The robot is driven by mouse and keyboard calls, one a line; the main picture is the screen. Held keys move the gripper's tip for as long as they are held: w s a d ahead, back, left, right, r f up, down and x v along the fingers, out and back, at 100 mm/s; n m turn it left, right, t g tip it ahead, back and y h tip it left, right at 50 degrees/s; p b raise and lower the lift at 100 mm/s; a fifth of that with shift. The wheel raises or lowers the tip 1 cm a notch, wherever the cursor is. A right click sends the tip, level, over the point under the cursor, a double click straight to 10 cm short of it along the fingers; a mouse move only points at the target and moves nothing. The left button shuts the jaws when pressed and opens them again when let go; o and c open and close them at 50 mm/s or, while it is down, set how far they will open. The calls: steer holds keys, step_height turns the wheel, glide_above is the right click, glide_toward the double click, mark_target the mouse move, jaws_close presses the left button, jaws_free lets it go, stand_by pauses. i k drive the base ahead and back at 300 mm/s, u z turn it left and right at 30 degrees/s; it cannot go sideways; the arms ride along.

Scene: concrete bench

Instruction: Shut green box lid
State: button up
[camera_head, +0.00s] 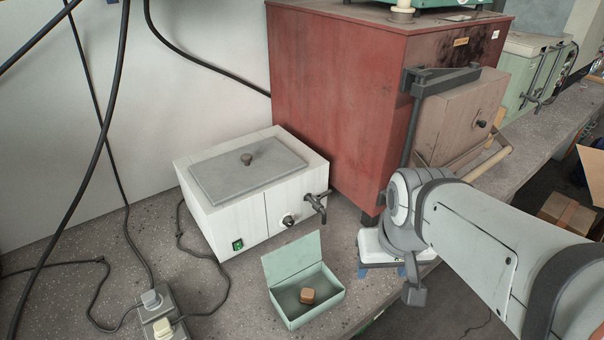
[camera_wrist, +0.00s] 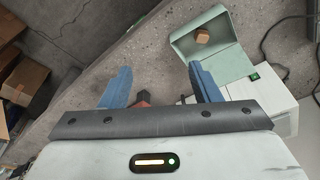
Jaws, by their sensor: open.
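The green box (camera_head: 318,312) sits on the bench near its front edge, with its lid (camera_head: 292,257) standing up open at the back. A small brown wooden block (camera_head: 307,296) lies inside it. In the wrist view the green box (camera_wrist: 246,67) is at the upper right with the block (camera_wrist: 202,36) in it. My gripper (camera_wrist: 160,84) is open, its two blue fingers apart with nothing held between them. In the head view my gripper (camera_head: 392,268) is to the right of the box, apart from it and mostly hidden by my wrist.
A white water bath (camera_head: 240,215) with a grey lid and a tap stands behind the box. A large red furnace (camera_head: 330,110) stands behind my arm. A power strip (camera_head: 160,318) with cables lies at left. Cardboard boxes (camera_wrist: 22,78) are on the floor.

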mark_target(279, 263)
steer(key=u, duration=1.05)
steer(key=k, duration=0.85)
steer(key=z, duration=0.25)
steer(key=i, duration=1)
steer(key=z, duration=0.05)
